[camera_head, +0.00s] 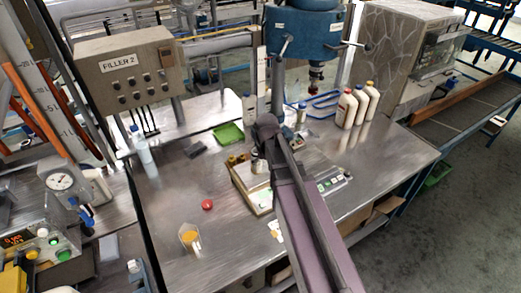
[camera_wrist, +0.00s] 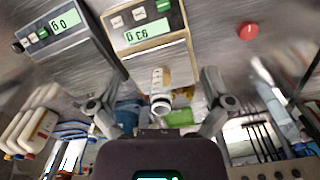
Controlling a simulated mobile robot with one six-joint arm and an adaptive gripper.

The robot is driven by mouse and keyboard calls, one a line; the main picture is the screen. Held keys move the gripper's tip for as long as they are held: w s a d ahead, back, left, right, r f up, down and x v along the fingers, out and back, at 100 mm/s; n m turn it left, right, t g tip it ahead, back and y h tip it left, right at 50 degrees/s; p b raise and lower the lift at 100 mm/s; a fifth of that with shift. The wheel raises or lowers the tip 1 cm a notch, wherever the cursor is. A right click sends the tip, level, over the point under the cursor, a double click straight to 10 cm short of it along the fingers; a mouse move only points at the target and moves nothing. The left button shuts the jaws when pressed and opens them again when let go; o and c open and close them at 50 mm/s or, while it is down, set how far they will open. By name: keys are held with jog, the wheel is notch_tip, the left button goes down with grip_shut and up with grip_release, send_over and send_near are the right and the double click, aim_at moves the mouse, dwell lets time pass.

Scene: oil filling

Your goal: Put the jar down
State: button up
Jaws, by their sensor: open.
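The jar (camera_wrist: 160,88) is a small pale container with a white rim, seen between my fingers in the wrist view. It appears to stand on the beige scale, whose upside-down display (camera_wrist: 148,33) seems to read 93 g. In the head view, a pale jar (camera_head: 259,167) shows on that scale (camera_head: 250,197), right under my arm's end. My gripper (camera_wrist: 162,90) is open, with one finger on each side of the jar and a visible gap to each. The head view hides most of the gripper behind my arm.
A second scale (camera_head: 330,178) stands to the right. A red cap (camera_head: 207,205) and a container with orange contents (camera_head: 190,238) are at front left. A green tray (camera_head: 228,134) lies behind. White bottles (camera_head: 347,108) stand back right, beside the blue filler head (camera_head: 303,35).

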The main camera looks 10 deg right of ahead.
jog(key=s, duration=1.1)
jog(key=shift+s, duration=0.15)
jog(key=shift+f, duration=0.15)
notch_tip(320, 180, down, 6)
jog(key=b, duration=0.6)
jog(key=shift+d, duration=0.1)
dwell(2.2)
